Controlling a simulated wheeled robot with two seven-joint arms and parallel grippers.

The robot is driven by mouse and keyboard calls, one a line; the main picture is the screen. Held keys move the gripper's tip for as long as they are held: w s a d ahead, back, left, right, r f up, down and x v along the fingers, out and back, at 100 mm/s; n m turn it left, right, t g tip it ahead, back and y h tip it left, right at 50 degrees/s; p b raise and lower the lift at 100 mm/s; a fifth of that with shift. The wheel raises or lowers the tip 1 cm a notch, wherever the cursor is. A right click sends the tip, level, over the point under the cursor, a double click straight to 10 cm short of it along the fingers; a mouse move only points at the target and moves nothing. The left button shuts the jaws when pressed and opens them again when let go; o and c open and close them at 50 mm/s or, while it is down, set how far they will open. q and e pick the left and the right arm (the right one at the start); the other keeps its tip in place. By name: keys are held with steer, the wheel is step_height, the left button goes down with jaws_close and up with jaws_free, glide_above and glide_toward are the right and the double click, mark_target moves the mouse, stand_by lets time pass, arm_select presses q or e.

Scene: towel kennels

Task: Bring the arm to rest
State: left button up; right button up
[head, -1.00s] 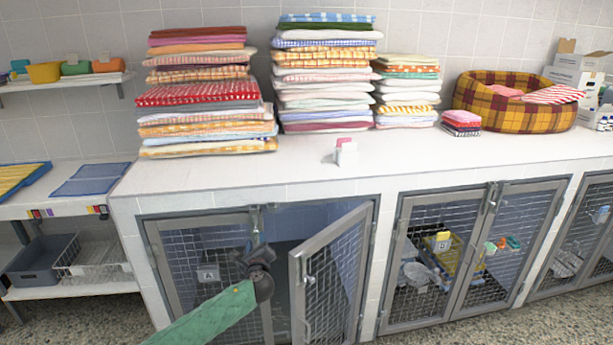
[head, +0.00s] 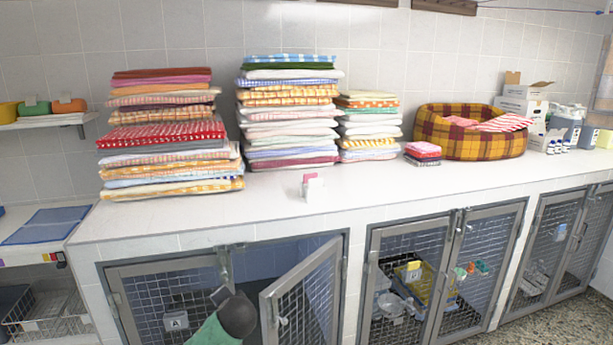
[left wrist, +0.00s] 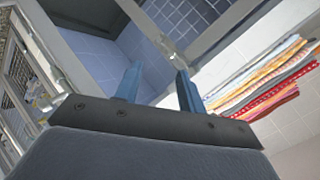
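My left arm comes in at the bottom of the head view, with a green sleeve and a dark round wrist part. Its left gripper (head: 221,295) is small and partly hidden there, in front of the open kennel at the left. In the left wrist view the left gripper (left wrist: 158,72) shows two blue fingers standing apart, with nothing between them. The kennel's right door (head: 302,292) stands swung outward, just right of the arm. Its left door (head: 165,290), with a tag marked A, appears closed behind the arm. My right gripper is in neither view.
Tall towel stacks (head: 172,140) (head: 288,115) and a plaid pet bed (head: 440,135) stand on the white counter (head: 370,197). A small pink and white card holder (head: 312,188) stands near its front. Another kennel (head: 405,285) at the right is closed with items inside.

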arm_select(q)
steer(key=s+d+f+n+g+h, duration=0.1)
steer(key=s+f, duration=0.6)
steer(key=s, duration=0.8)
steer(key=s+d+f+n+g+h, duration=0.2)
steer(key=s+f+g, duration=0.3)
steer(key=s, duration=1.1)
steer(key=s+d+f+n+g+h, duration=0.2)
steer(key=s+f, duration=0.8)
steer(key=s, duration=0.5)
steer(key=shift+s+d+f+n+g+h, duration=0.15)
steer(key=shift+s+f+n+g+h, duration=0.2)
steer(key=shift+g, duration=0.35)
